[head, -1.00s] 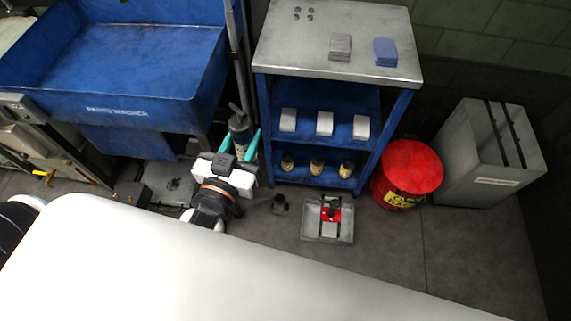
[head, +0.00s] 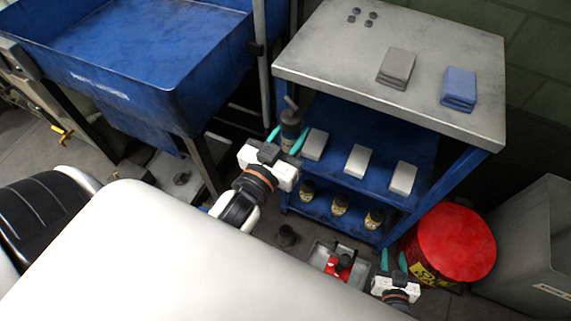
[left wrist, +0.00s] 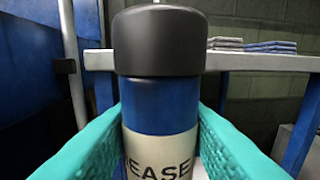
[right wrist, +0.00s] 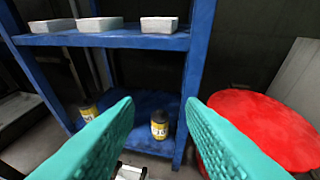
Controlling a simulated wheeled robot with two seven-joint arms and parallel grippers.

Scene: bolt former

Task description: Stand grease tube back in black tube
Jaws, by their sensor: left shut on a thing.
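The grease tube (head: 291,122) is a dark cylinder with a thin spout, held upright in the head view. In the left wrist view it (left wrist: 160,100) has a black cap, a blue body and a cream label. My left gripper (head: 286,139) is shut on it, one teal finger on each side, beside the cart's left edge. A short black tube (head: 286,236) stands on the floor, below and apart from the grease tube. My right gripper (head: 393,260) is open and empty near the red bin; its spread fingers also show in the right wrist view (right wrist: 159,105).
A blue shelf cart (head: 450,125) holds white boxes, yellow-labelled bottles and folded cloths. A grey tray (head: 318,256) with a red item lies right of the black tube. A blue parts washer (head: 150,70) is at the left, a red bin (head: 455,243) at the right.

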